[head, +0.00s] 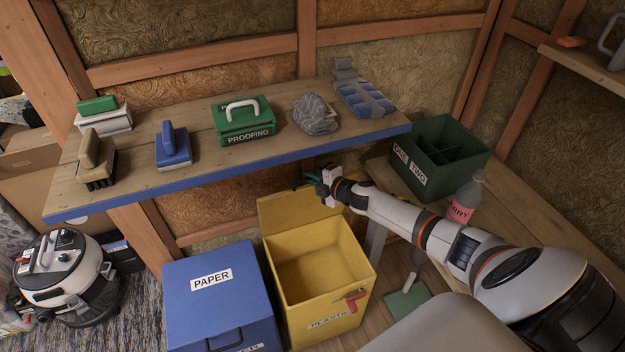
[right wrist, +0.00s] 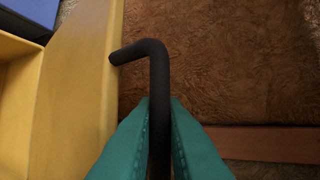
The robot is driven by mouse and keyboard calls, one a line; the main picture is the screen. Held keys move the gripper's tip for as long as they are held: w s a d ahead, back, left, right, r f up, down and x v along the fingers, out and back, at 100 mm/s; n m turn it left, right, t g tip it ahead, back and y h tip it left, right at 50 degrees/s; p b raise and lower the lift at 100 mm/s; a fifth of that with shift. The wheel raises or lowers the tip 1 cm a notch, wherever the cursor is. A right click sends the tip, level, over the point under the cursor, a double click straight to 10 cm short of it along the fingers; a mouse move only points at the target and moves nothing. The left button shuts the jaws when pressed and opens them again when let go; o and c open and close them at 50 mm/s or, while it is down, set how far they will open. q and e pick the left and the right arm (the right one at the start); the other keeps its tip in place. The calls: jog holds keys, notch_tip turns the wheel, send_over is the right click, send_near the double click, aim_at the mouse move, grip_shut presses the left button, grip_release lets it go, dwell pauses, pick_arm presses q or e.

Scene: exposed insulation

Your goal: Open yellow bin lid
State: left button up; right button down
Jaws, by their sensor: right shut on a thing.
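The yellow bin (head: 324,290) stands on the floor, below the blue-edged shelf. Its lid (head: 284,211) is raised and stands up at the bin's back edge, so the empty-looking inside shows. My right gripper (head: 308,182) is at the lid's upper right, just under the shelf edge. In the right wrist view, its teal fingers (right wrist: 160,112) are shut on a black bent handle (right wrist: 150,52), whose end meets the yellow lid (right wrist: 82,85). The handle is hard to make out in the head view. My left gripper is not in view.
A blue PAPER bin (head: 215,292) stands left of the yellow bin. The shelf (head: 205,168) above holds brushes, a green PROOFING box (head: 243,120) and a cloth. A green divided crate (head: 440,158) and a pink-labelled bottle (head: 465,200) stand to the right.

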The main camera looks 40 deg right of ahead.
jog(key=shift+w, duration=0.1)
dwell(0.3)
jog(key=c, duration=1.5)
grip_release()
jog(key=shift+r, duration=0.1)
jog(key=shift+s+d, duration=0.1)
jog(key=shift+s, duration=0.3)
jog(key=v, duration=1.1)
jog(key=shift+r, duration=0.15)
jog(key=shift+s, duration=0.1)
